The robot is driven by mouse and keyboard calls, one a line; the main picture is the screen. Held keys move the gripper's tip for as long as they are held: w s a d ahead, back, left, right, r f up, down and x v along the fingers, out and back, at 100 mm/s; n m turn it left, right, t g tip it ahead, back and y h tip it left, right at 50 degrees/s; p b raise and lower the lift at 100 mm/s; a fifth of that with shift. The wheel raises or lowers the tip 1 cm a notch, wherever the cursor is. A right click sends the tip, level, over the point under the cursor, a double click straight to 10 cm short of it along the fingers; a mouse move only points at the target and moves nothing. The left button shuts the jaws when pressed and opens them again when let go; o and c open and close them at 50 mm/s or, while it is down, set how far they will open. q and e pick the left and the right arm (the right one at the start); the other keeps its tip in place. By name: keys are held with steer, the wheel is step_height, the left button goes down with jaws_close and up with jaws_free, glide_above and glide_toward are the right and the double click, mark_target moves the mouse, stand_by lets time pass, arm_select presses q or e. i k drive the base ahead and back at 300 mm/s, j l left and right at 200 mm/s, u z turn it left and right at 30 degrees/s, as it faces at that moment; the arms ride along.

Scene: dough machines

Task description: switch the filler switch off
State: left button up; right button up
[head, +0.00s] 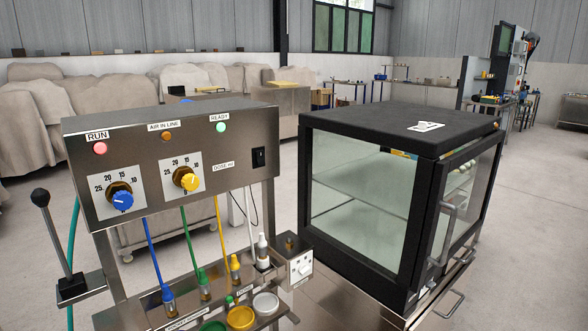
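A steel filler machine (215,128) stands at the left with a sloped front panel. The panel has a black rocker switch (258,158) at its right end, next to a label that seems to read "DOSE ml". Which way the rocker is tipped is too small to tell. A red RUN lamp (100,148), an amber AIR IN LINE lamp (167,137) and a green READY lamp (221,127) sit along the top. Below are a blue dial (122,200) and a yellow dial (189,181). Neither of my grippers is in view.
A glass-sided black cabinet (372,190) stands close to the right. A small box with a white control (301,267) is at the machine's lower right. A black-knobbed lever (41,198) stands at the left. Colored hoses and cups (240,317) are below the panel.

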mark_target(260, 160)
steer(key=u, duration=0.85)
steer(key=l+u, duration=0.5)
steer(key=l, duration=0.15)
steer(key=k+l, duration=0.1)
steer(key=l, duration=1.25)
